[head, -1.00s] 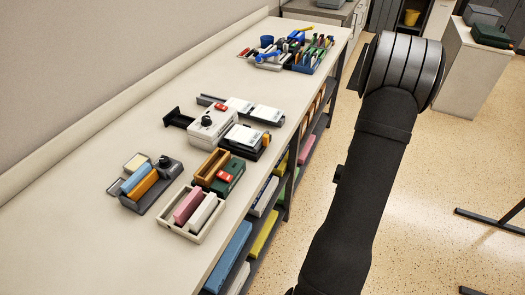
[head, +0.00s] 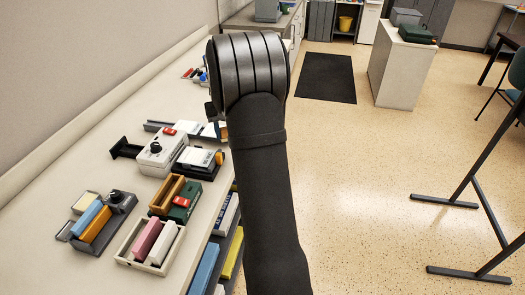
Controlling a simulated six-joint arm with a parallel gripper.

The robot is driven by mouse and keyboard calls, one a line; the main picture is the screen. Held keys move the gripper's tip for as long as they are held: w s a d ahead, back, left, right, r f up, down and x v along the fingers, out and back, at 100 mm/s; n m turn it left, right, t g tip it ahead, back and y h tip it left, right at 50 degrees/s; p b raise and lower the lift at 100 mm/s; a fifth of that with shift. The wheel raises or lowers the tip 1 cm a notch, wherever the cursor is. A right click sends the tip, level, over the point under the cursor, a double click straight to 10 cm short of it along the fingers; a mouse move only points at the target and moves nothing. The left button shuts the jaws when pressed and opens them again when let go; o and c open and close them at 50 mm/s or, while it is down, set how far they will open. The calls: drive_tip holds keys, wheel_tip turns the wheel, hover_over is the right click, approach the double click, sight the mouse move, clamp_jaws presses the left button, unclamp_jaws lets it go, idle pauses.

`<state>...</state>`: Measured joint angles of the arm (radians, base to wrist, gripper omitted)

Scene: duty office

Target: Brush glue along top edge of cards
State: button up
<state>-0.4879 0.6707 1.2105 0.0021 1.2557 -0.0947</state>
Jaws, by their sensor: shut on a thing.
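My gripper is not in view; my dark arm fills the middle of the picture and hides part of the bench. A white block, perhaps a stack of cards (head: 196,156), sits in a black holder on the bench left of my arm, with an orange part at its right end. Another white flat piece (head: 209,131) lies behind it, partly covered by my arm. I cannot make out a glue brush or glue pot, or any glue on the white pieces.
A white box with a black knob (head: 162,150), a green case with a red label (head: 181,203), a tray with pink and white blocks (head: 152,243) and a grey holder with blue and orange blocks (head: 96,224) crowd the bench (head: 60,190). The floor at right is open beside a dark-legged stand (head: 480,205).

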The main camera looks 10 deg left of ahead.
drive_tip(key=s+a+r+n, duration=0.1)
drive_tip(key=s+a+r, duration=0.2)
drive_tip(key=s+a, duration=0.6)
drive_tip(key=s+a+r+n, duration=0.1)
drive_tip(key=s+a+r, duration=0.2)
drive_tip(key=s+a, duration=0.55)
drive_tip(key=s+a+r, duration=0.1)
drive_tip(key=s+a, duration=0.3)
drive_tip(key=s, duration=1)
drive_tip(key=s+a+r, duration=0.2)
drive_tip(key=s+a, duration=0.2)
drive_tip(key=s, duration=0.9)
drive_tip(key=shift+a+f, duration=0.15)
drive_tip(key=shift+f, duration=3)
drive_tip(key=shift+w+f, duration=0.25)
drive_tip(key=shift+f, duration=0.65)
drive_tip(key=shift+w, duration=0.8)
drive_tip(key=shift+c, duration=0.3)
drive_tip(key=shift+w, duration=4.85)
drive_tip(key=shift+s, duration=5.85)
wheel_tip(320, 180, up, 8)
